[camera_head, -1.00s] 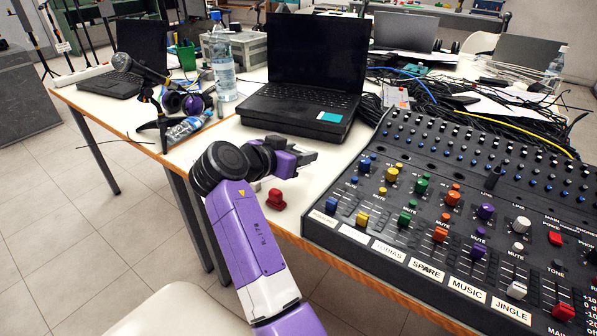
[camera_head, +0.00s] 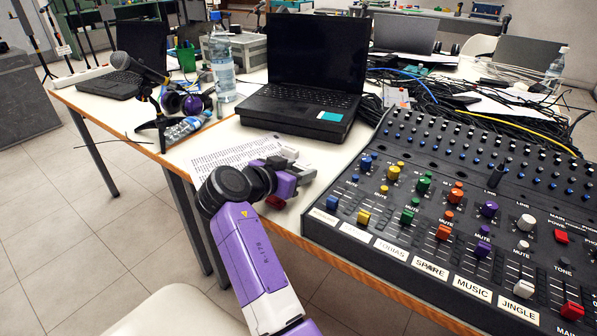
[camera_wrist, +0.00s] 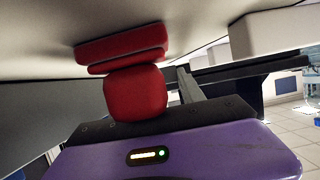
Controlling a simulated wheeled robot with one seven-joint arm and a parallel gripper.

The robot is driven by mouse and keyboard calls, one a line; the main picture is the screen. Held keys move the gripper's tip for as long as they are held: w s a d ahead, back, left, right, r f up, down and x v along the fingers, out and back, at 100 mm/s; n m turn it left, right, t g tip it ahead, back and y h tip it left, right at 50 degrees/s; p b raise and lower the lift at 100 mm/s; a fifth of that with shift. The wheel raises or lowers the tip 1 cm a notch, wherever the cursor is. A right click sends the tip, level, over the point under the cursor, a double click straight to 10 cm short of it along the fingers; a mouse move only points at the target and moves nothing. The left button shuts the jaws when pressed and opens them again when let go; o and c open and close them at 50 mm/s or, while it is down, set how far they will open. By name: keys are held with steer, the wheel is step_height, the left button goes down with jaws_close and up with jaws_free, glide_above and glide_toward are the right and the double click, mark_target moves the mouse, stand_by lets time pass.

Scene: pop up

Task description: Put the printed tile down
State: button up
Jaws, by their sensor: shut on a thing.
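My gripper (camera_head: 300,168) is low over the near edge of the white table, left of the mixing desk. It is shut on a pale piece at its tips, which I take for the printed tile; its face is not clear. I cannot tell whether this is part of the held piece. A red knob-like thing (camera_head: 275,202) is partly hidden by my gripper; it shows large in the wrist view (camera_wrist: 135,80), close to the gripper body.
The mixing desk (camera_head: 440,215) fills the right. A laptop (camera_head: 310,85) stands behind the gripper. A bottle (camera_head: 222,62), headphones (camera_head: 190,103) and a microphone (camera_head: 152,75) are at the left. Cables (camera_head: 440,95) lie behind the desk. Little bare table shows near the gripper.

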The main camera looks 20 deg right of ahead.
steer(key=o, duration=1.3)
steer(key=shift+s+f, duration=0.1)
steer(key=shift+f, duration=0.75)
steer(key=shift+r+p, duration=0.55)
steer(key=shift+r, duration=0.05)
steer(key=v, duration=0.4)
steer(key=p+v, duration=0.1)
steer(key=v, duration=0.3)
steer(key=p+v, duration=0.1)
steer(key=v, duration=0.3)
steer(key=shift+r, duration=0.45)
steer(key=shift+a, duration=0.1)
